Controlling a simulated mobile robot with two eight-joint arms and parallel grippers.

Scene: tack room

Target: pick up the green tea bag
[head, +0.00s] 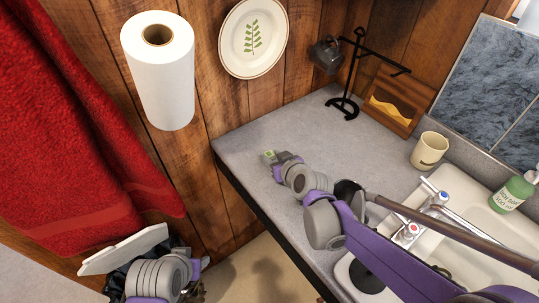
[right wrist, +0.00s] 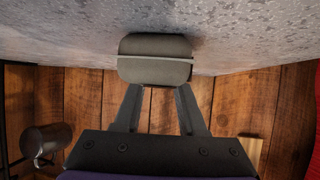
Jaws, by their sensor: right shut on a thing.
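The green tea bag (head: 268,155) shows as a small green and pale patch at the tip of my right gripper (head: 274,158), over the grey counter near its left end. My right gripper is shut on it; the fingers and wrist hide part of the bag. In the right wrist view the grey fingertips (right wrist: 155,58) are together with a thin pale line between them, close to the speckled counter surface. Whether the bag touches the counter is unclear.
On the counter (head: 245,137) stand a black mug stand (head: 350,80) with a grey mug (head: 326,55), a wooden box (head: 392,102) and a cream mug (head: 429,151). A sink (head: 465,190) and a green soap bottle (head: 512,193) are right. A paper roll (head: 163,85) and red towel (head: 70,130) hang left.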

